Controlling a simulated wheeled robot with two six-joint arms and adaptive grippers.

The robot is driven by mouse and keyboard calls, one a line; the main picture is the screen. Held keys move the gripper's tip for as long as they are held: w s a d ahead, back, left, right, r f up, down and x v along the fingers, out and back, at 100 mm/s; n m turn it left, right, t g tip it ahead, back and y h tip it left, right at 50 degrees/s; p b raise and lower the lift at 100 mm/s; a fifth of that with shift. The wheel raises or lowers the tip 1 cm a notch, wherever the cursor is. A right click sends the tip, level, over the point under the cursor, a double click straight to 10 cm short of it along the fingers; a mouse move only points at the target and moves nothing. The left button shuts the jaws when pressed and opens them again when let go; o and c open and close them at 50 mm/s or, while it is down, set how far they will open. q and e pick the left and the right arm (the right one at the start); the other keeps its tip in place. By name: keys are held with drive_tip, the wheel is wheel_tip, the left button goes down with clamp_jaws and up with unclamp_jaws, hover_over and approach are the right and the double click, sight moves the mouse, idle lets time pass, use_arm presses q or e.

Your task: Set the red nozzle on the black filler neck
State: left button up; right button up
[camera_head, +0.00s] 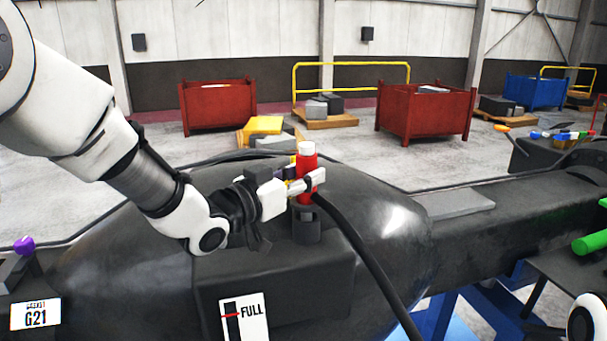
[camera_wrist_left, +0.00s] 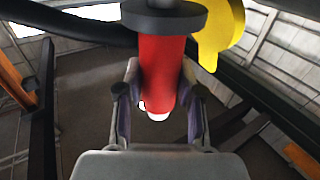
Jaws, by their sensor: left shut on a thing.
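The red nozzle (camera_head: 307,178) has a white end (camera_head: 306,148) and stands about upright in the head view. My left gripper (camera_head: 305,184) is shut on it, with a finger on either side. The black filler neck (camera_head: 306,229) rises from the dark casting directly below the nozzle. I cannot tell whether their ends touch. In the left wrist view, the red nozzle (camera_wrist_left: 163,68) lies between the fingers, with a dark round collar (camera_wrist_left: 163,17) at its upper end. The right gripper is out of view.
A black hose (camera_head: 362,255) runs down across the casting (camera_head: 385,215) beside the neck. A yellow part (camera_wrist_left: 223,38) sits close to the nozzle in the wrist view. Red bins (camera_head: 425,112) stand far behind.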

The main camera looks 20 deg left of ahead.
use_arm(q)
drive_tip(key=shift+f+b, duration=0.95)
drive_tip(key=shift+f, duration=0.2)
drive_tip(key=o, duration=1)
drive_tip(key=v, duration=0.7)
drive_tip(key=shift+s, duration=0.2)
drive_tip(key=shift+s+a+r, duration=0.1)
drive_tip(key=shift+a, duration=0.1)
